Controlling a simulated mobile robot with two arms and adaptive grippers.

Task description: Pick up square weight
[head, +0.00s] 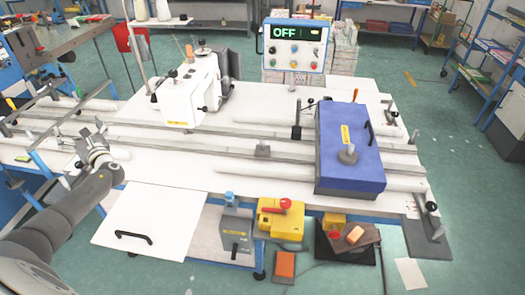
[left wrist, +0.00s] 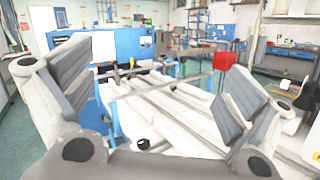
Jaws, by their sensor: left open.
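No piece in view is clearly marked as the square weight. A large blue rectangular block (head: 350,135) with a black side handle and a grey knob (head: 348,154) on top sits at the right of the white sewing table (head: 240,150). My left gripper (head: 96,150) is over the table's left end, far from both. In the left wrist view its two grey-padded fingers (left wrist: 160,88) are spread wide with nothing between them. My right gripper is not in view.
A white sewing machine (head: 190,92) stands at the table's back left. A control box (head: 295,45) reads OFF. Rails run along the table. A yellow box (head: 281,220) with a red lever and a grey pedal box (head: 236,230) stand in front. The table's middle is mostly clear.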

